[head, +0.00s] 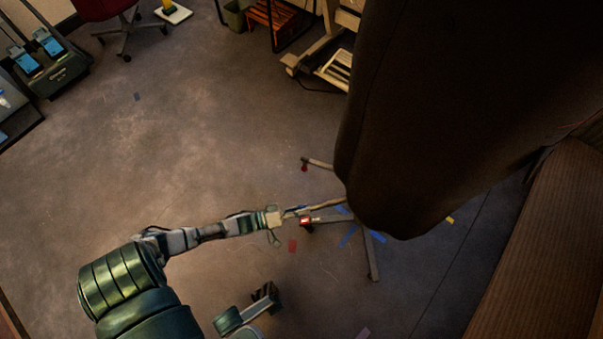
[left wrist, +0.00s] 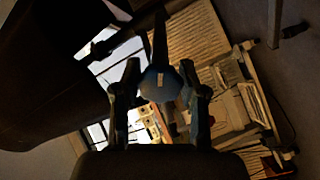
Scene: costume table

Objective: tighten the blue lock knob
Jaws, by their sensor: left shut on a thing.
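The blue lock knob (left wrist: 158,82) is round, with a small pale mark, and sits in the middle of the left wrist view. A dark rod rises behind it. My left gripper (left wrist: 160,70) is shut on the knob, one dark finger on each side. In the head view my left arm reaches in from the lower left, and its gripper (head: 285,215) is at the lower left edge of a large dark garment (head: 440,100). The knob cannot be made out there.
Stand legs (head: 372,262) spread over the floor below the garment, with scraps of blue and red around them. A brown ribbed surface (head: 545,250) closes off the right. A red chair (head: 105,10) and a cream machine (head: 335,65) stand at the back. The floor at left is mostly clear.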

